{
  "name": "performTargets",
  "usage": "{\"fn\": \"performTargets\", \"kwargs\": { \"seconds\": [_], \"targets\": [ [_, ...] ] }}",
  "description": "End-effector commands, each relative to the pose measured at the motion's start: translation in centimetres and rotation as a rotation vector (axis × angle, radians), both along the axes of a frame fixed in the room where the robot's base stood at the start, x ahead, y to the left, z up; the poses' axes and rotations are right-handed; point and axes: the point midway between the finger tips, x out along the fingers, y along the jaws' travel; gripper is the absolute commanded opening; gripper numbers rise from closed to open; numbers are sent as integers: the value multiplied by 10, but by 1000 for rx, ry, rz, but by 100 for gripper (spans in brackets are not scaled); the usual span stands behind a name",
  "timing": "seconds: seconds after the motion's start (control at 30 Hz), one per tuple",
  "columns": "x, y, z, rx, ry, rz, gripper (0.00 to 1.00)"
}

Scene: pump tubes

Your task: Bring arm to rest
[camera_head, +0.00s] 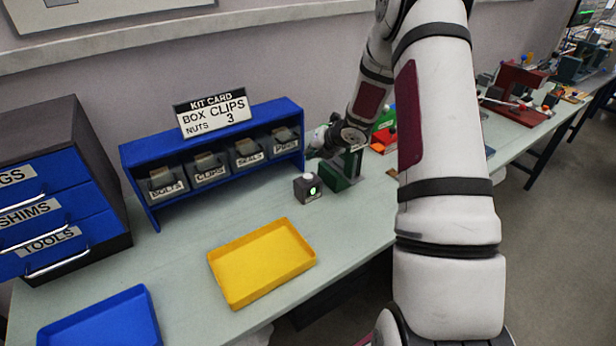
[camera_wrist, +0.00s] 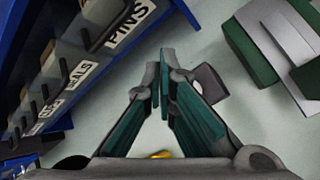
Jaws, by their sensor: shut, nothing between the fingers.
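My gripper (camera_wrist: 162,90) shows in the wrist view with its two teal-lined fingers meeting at the tips, shut and empty. It points down toward the bench between the blue bin rack and a green block-like fixture. In the head view my white arm fills the right middle and hides part of the bench. The end of my arm is by the rack's right side, near the green fixture (camera_head: 345,168); the fingers are not clear in that view.
A blue rack (camera_head: 140,150) of labelled bins carries a kit card (camera_head: 212,113). A small dark box (camera_head: 307,187) stands beside the fixture. A yellow tray (camera_head: 262,263) and a blue tray (camera_head: 100,322) lie in front. A drawer cabinet (camera_head: 60,190) stands left. Bench space between is clear.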

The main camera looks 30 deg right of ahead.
Motion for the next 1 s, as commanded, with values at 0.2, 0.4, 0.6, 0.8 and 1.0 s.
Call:
{"fn": "performTargets", "kwargs": {
  "seconds": [0.2,0.4,0.6,0.8,1.0],
  "targets": [
    [0,0,0,0,0,0,0],
    [1,1,9,5,1,-30,0],
    [0,7,74,68,5,-261,0],
    [-27,26,153,221,-12,-606,0],
    [-76,56,215,433,-41,-936,0]
  ]
}}
